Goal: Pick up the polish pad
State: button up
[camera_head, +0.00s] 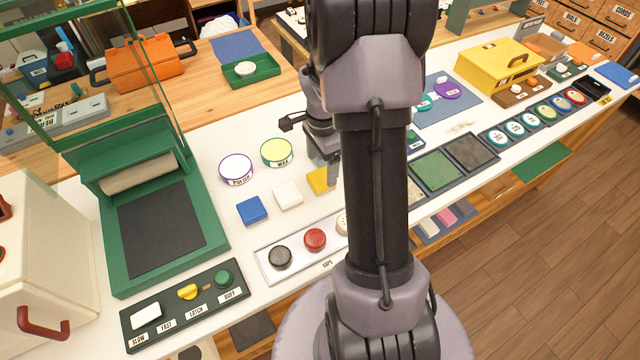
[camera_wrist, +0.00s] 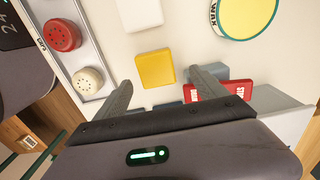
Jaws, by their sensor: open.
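Three small square pads lie in a row on the white counter: a blue pad (camera_head: 251,211), a white pad (camera_head: 288,194) and a yellow pad (camera_head: 318,181). None carries a readable label, so I cannot tell which is the polish pad. My gripper (camera_head: 329,170) hangs pointing down by the yellow pad, which it partly covers in the head view. In the wrist view my gripper (camera_wrist: 160,78) is open and empty. The yellow pad (camera_wrist: 155,68) shows between and just beyond its fingertips. The white pad (camera_wrist: 140,14) is farther off.
A purple-rimmed tin marked POLISH (camera_head: 236,169) and a green-rimmed WAX tin (camera_head: 277,152) stand behind the pads. A tray of round caps (camera_head: 301,262) lies in front. A red labelled block (camera_wrist: 222,91) is near the right finger. A green press (camera_head: 117,269) stands left.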

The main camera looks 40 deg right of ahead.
aim_at(321, 177)
jog(key=f+b, duration=0.1)
jog(key=f, duration=0.2)
jog(key=f+b, duration=0.1)
jog(key=f, duration=0.1)
jog(key=shift+s+a+f+b, duration=0.1)
jog(key=shift+s+a+b, duration=0.1)
jog(key=shift+a+b, duration=0.15)
jog(key=shift+c, duration=0.6)
jog(key=c, duration=1.4)
jog(key=shift+o, duration=0.2)
notch_tip(321, 177, up, 10)
jog(key=p, duration=0.4)
jog(key=shift+r+p, duration=0.2)
jog(key=shift+p, duration=0.1)
